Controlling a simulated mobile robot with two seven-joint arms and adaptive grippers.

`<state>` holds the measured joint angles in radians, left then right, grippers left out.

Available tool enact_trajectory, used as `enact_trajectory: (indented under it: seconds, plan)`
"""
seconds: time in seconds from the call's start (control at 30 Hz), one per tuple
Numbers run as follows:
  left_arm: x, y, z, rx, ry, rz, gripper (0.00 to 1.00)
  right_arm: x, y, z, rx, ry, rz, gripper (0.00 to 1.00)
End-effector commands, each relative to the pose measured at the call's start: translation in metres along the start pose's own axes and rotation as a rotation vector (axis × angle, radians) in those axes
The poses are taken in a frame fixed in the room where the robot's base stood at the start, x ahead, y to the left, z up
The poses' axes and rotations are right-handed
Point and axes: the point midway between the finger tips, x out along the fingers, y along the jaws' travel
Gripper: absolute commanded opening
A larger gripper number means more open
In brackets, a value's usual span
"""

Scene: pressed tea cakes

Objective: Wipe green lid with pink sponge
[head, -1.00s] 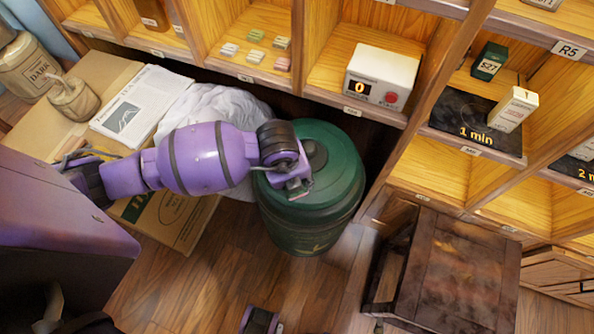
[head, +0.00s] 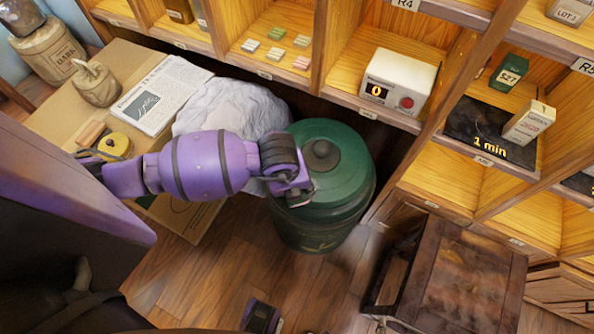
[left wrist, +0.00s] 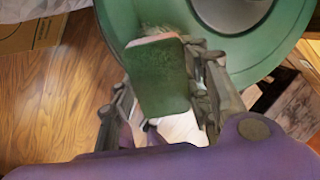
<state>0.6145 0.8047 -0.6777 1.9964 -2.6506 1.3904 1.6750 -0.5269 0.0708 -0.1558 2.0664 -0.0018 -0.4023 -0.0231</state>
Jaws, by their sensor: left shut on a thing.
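The green lid (head: 345,160) tops a dark green drum (head: 320,232) on the floor. It has a round dark knob (head: 320,154), and it also fills the upper right of the left wrist view (left wrist: 285,45). My left gripper (head: 295,194) is over the lid's front-left edge. In the left wrist view it is shut on the sponge (left wrist: 163,80), which shows a dark green face and a thin pink edge. A pale, dusty patch (left wrist: 155,31) shows just beyond the sponge. I cannot tell whether the sponge touches the lid. A purple part, possibly my right gripper (head: 261,317), shows at the bottom edge.
A white cloth bundle (head: 235,105) and a newspaper (head: 158,95) are left of the drum. A wooden shelf (head: 365,112) with a white button box (head: 398,82) runs behind. A dark wooden stool (head: 455,275) stands to the right. Floor shows in front.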

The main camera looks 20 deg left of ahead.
Motion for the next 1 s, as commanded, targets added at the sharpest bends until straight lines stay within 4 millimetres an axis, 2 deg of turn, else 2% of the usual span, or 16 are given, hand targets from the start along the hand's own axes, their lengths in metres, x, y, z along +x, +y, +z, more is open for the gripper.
enact_trajectory:
  seconds: [0.27, 1.0]
  plan:
    - [-0.001, -0.015, 0.018, -0.003, -0.009, 0.002, 0.15, -0.002, 0.000, -0.004, 0.000, 0.004, 0.000, 0.40]
    - [-0.004, -0.046, 0.045, -0.002, -0.006, -0.001, 0.15, -0.004, 0.000, -0.009, 0.000, 0.010, 0.000, 0.40]
